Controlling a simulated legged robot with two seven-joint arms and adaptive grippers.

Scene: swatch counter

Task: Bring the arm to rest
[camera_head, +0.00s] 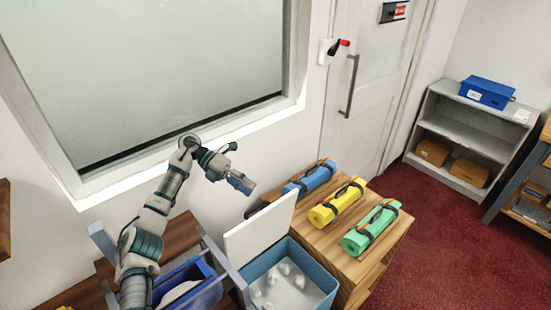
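My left arm reaches up from the bottom left, and its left gripper (247,188) hangs in the air, pointing right and slightly down. It is in front of the wall below the window, above and left of the rolls. Its fingers are small in the picture, and I cannot tell whether they are open or shut. A blue roll (318,175), a yellow roll (338,204) and a green roll (366,232) lie side by side on the wooden counter (345,267), each with dark straps. My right gripper is not in view.
A blue-grey bin (322,283) with a raised white lid (260,228) and pale lumps inside stands left of the counter. A blue tub (195,285) is beside it. A grey shelf (470,128) holds a blue box (487,92). Red carpet (435,235) is clear.

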